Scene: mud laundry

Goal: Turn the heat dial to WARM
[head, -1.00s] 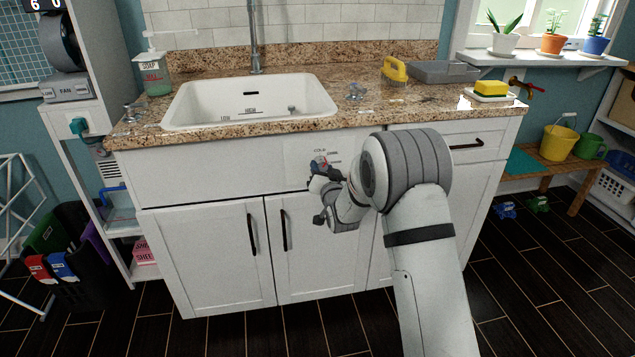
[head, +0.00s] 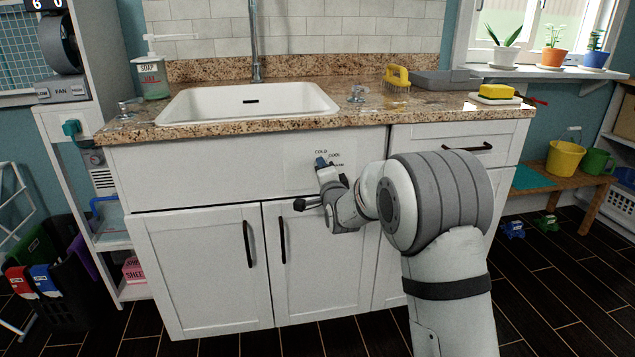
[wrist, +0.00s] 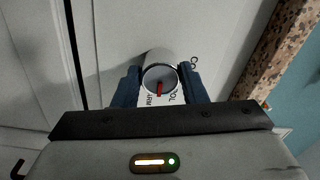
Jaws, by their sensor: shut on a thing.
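The heat dial (wrist: 153,57) is a round light knob with a red pointer mark, on the white panel under the sink. In the wrist view it sits between the two dark blue fingers of my gripper (wrist: 157,88), which are shut on its sides. The red mark points down in that view, roughly between the partly hidden WARM label (wrist: 148,99) and COOL label (wrist: 173,97). In the head view, my gripper (head: 322,163) hides the dial, with the COLD label (head: 320,152) just above it.
The sink (head: 250,103) is set in the granite counter (head: 420,110) above the panel. Cabinet doors with dark handles (head: 283,233) are below. A drawer (head: 460,147) is to the right.

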